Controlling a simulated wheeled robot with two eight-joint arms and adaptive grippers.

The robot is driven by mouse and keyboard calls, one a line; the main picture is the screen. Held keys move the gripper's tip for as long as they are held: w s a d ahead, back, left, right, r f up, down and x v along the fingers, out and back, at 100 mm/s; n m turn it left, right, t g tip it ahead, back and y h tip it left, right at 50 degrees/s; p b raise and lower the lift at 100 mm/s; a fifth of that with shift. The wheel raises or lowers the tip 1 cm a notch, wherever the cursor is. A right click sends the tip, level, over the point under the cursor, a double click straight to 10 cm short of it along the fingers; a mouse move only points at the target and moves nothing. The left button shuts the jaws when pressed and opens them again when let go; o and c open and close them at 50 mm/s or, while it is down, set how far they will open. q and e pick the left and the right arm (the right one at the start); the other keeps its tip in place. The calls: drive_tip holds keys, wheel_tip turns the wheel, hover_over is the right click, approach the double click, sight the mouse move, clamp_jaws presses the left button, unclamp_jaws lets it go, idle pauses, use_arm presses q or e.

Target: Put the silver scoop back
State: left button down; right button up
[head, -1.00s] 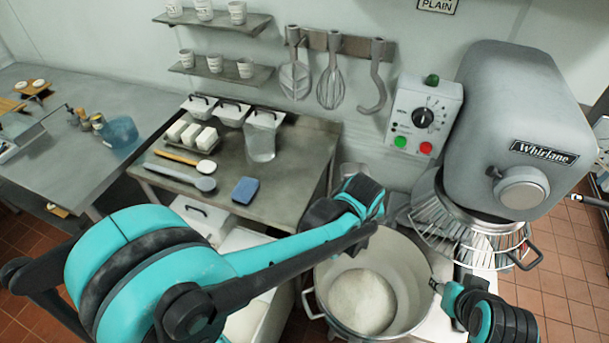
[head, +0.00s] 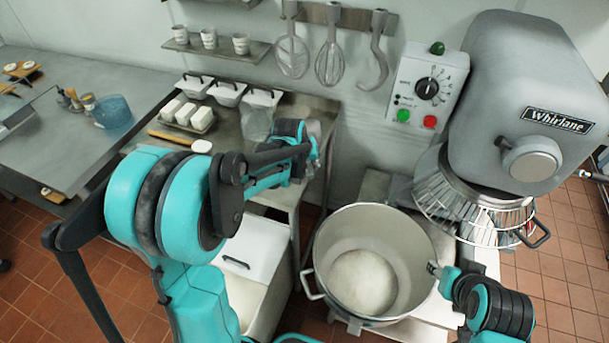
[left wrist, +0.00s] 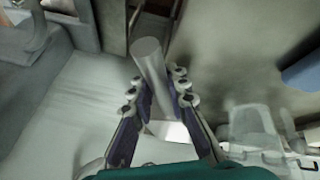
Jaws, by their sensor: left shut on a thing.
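The silver scoop (left wrist: 149,62) shows in the left wrist view as a plain grey cylinder between the fingers of my left gripper (left wrist: 157,88). The gripper is shut on it; I cannot tell whether this is its handle or its cup. In the head view my left gripper (head: 314,138) is by the right edge of the steel bench (head: 228,135), and the scoop is mostly hidden there. My right gripper (head: 437,272) is at the right rim of the mixing bowl (head: 330,228); its fingers are too small to read.
A white lidded bin (head: 245,258) stands below the bench. The mixer (head: 525,100) stands behind the bowl, which holds a pale mass (head: 362,280). A whisk (head: 330,62) and other tools hang on the wall. A blue block (left wrist: 302,72) lies at the right in the wrist view.

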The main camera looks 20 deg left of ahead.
sight(305, 180)
use_arm(q)
drive_tip(key=shift+w+a+f, duration=0.15)
drive_tip(key=shift+a+f, duration=0.4)
drive_tip(key=shift+a, duration=0.35)
drive_tip(key=shift+f, duration=0.25)
wheel_tip(305, 180, down, 4)
drive_tip(key=shift+r+b, duration=0.15)
drive_tip(key=shift+b, duration=0.9)
drive_tip(key=shift+r, duration=0.1)
drive_tip(key=c, duration=1.9)
unclamp_jaws()
drive_tip(key=shift+f, duration=0.2)
drive_tip(key=shift+o, duration=0.7)
drive_tip(key=shift+r, duration=0.1)
